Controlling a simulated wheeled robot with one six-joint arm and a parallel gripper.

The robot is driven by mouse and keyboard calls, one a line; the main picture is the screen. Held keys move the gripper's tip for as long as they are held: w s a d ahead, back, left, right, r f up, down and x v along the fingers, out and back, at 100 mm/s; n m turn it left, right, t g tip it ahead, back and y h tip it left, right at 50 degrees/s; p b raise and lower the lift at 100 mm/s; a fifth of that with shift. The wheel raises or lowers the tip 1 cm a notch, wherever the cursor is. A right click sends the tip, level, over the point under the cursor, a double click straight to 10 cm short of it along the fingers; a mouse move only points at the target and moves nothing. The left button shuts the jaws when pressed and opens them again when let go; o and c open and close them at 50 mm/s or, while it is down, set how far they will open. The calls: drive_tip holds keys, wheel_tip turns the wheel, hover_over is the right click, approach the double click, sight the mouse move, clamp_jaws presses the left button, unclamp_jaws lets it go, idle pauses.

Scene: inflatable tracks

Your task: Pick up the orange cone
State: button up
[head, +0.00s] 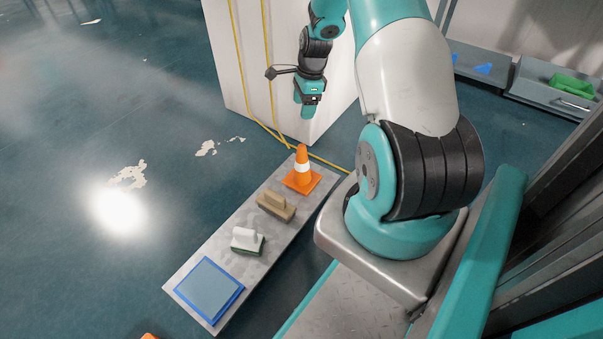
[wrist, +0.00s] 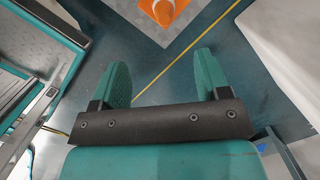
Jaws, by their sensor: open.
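The orange cone (head: 302,168) has a white band and a square orange base. It stands upright at the far end of a grey board (head: 190,270) in the head view. In the wrist view the cone (wrist: 163,10) shows from above at the top edge, partly cut off. My gripper (head: 308,108) hangs above the cone's level, near the white block, with nothing in it. In the wrist view its two teal fingers (wrist: 162,75) are spread apart, with bare floor and a yellow line between them. The cone lies beyond the fingertips, not between them.
A tall white block (head: 240,60) with yellow lines stands behind my gripper. Open floor lies left of the board.

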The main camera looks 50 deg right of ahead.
sight(302, 145)
drive_tip(key=shift+m, duration=0.6)
drive_tip(key=f+b, duration=0.2)
drive_tip(key=f, duration=0.2)
drive_tip(key=f+b, duration=0.2)
drive_tip(key=f, duration=0.3)
drive_tip(key=f+b, duration=0.3)
drive_tip(key=f, duration=0.1)
drive_tip(key=shift+w+f, duration=0.25)
drive_tip(key=shift+f, duration=0.15)
drive_tip(key=f+b, duration=0.4)
drive_tip(key=f, duration=0.1)
drive_tip(key=shift+w+a, duration=0.1)
drive_tip(key=shift+w, duration=0.1)
clamp_jaws()
drive_tip(key=shift+r, duration=0.15)
